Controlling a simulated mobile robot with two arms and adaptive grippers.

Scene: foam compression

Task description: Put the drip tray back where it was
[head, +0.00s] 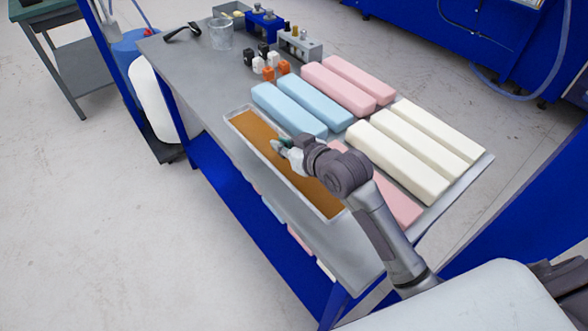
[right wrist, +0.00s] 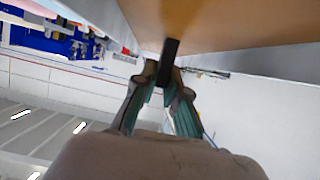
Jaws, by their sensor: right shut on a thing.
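The drip tray (head: 262,134) is a long, shallow tray with a pale rim and a brown inside. In the head view it lies along the near left edge of the grey table, next to the foam blocks. My right gripper (head: 282,146) is over the tray's middle. In the right wrist view its fingers (right wrist: 168,78) are shut on a small dark upright piece (right wrist: 169,60), which appears to be the tray's grip. The brown surface (right wrist: 240,25) fills the top of that view. My arm hides part of the tray. My left gripper is not in view.
Blue (head: 290,108), pink (head: 340,85) and cream (head: 400,155) foam blocks lie close beside the tray. Small black, white and orange pieces (head: 268,64), a clear beaker (head: 220,34) and a blue holder (head: 264,24) stand farther back.

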